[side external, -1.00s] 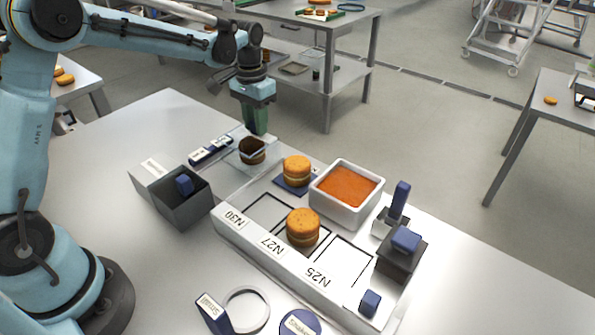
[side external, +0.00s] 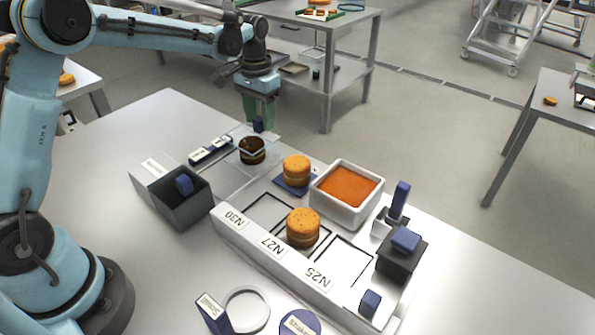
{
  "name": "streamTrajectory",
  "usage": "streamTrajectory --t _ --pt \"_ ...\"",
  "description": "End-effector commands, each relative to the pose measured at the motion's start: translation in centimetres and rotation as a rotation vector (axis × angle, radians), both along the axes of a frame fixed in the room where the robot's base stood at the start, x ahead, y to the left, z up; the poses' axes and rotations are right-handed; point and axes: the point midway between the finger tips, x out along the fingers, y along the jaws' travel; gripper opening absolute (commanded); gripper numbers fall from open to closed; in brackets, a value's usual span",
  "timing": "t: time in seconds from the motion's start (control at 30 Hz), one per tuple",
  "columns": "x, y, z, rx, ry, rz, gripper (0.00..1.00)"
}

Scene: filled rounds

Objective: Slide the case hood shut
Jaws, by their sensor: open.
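The clear case (side external: 228,178) stands at the back left of the white station, with a dark brown filled round (side external: 252,152) inside. Its transparent hood is hard to make out, so I cannot tell exactly how far it stands open. A small blue knob (side external: 258,124) shows at the case's far side. My gripper (side external: 259,114), with green fingers, is open at the knob, pointing down. The knob shows at its fingertips; I cannot tell whether they touch it.
A grey bin (side external: 182,212) with a blue handle stands left of the case. An orange round (side external: 297,170) and a white tub of orange filling (side external: 345,187) stand to the right. Another round (side external: 303,227) sits near label N27. A blue upright handle (side external: 400,198) rises further right.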

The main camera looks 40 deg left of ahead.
Motion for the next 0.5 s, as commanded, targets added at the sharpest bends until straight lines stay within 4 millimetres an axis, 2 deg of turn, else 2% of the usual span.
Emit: streamTrajectory --t 0.5 --pt "0.0 0.0 9.1 0.000 -0.001 0.000 0.49"
